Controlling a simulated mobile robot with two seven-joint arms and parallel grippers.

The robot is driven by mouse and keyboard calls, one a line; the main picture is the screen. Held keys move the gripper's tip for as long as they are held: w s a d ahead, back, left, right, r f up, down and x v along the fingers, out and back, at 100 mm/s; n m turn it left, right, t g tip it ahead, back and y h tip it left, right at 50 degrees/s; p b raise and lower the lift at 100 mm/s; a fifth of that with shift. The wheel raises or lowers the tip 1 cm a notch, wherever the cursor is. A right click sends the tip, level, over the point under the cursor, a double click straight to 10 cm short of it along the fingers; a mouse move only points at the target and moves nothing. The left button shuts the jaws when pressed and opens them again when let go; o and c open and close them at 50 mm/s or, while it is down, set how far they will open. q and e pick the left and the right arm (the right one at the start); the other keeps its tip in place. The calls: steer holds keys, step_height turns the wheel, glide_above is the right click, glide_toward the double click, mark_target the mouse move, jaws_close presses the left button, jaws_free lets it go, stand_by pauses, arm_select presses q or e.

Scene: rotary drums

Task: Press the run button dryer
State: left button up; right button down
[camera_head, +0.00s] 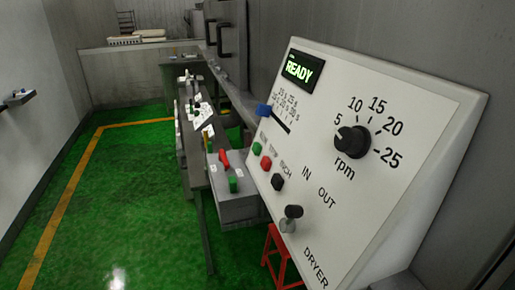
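The white dryer control panel (400,215) stands tilted at the right, close to me, marked DRYER near its bottom. Its green button (257,148) is the upper of three in a slanting row, and its small label looks like RUN. A red button (265,162) and a black button (277,182) marked INCH follow below it. The lit display (300,69) reads READY in green. Neither of my grippers shows in this view, and nothing covers the buttons.
The panel also bears a black rpm dial (352,142), a blue slider knob (263,110) and an IN/OUT lever (290,217). A grey box (235,208) with red and green switches sits behind. A red stool (279,262) stands below. Green floor (130,225) lies open at left.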

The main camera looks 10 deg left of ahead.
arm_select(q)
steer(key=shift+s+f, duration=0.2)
